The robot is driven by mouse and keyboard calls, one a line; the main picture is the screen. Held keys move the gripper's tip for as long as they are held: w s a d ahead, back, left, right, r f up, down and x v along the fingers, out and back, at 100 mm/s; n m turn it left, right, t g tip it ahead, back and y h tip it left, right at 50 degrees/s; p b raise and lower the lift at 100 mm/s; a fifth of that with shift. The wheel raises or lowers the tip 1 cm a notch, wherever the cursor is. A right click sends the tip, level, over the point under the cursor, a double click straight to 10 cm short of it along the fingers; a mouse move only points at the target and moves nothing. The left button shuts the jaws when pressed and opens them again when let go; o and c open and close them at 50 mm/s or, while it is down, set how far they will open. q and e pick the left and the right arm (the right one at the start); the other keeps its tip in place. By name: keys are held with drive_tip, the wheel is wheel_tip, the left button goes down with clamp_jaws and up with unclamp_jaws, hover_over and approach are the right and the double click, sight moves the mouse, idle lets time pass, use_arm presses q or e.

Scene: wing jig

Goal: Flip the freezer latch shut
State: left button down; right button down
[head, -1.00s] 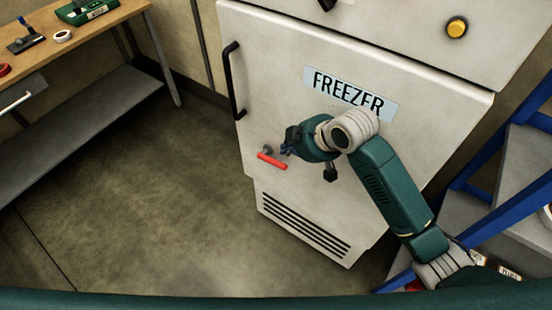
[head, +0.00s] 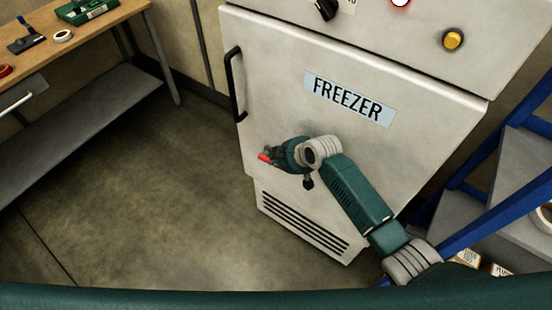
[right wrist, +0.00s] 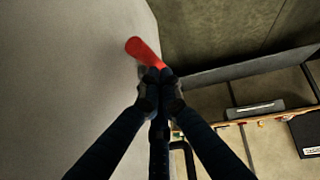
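The freezer (head: 300,130) is a white cabinet with a closed-looking door and a FREEZER label (head: 348,99). Its red latch (head: 263,157) sits low on the left part of the door; in the head view only a small red end shows, the rest is hidden by my right gripper. My right gripper (head: 270,156) is at the latch. In the right wrist view the fingertips (right wrist: 157,76) are together, and the red latch (right wrist: 142,48) lies just past them, close to or touching the tips. I see nothing clearly held between them. My left gripper is not in view.
A black door handle (head: 233,83) stands out at the upper left of the door. A wooden workbench (head: 95,40) with tools is at the left. Blue-framed grey steps (head: 480,210) stand close on the right. The floor (head: 150,190) left of the freezer is clear.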

drive_tip(key=b, duration=0.1)
drive_tip(key=f+t+y+b, duration=0.1)
drive_tip(key=d+f+b, duration=0.1)
drive_tip(key=b, duration=0.1)
drive_tip(key=shift+s+f+y, duration=0.15)
drive_tip(key=shift+s+y, duration=0.2)
drive_tip(key=shift+y, duration=0.05)
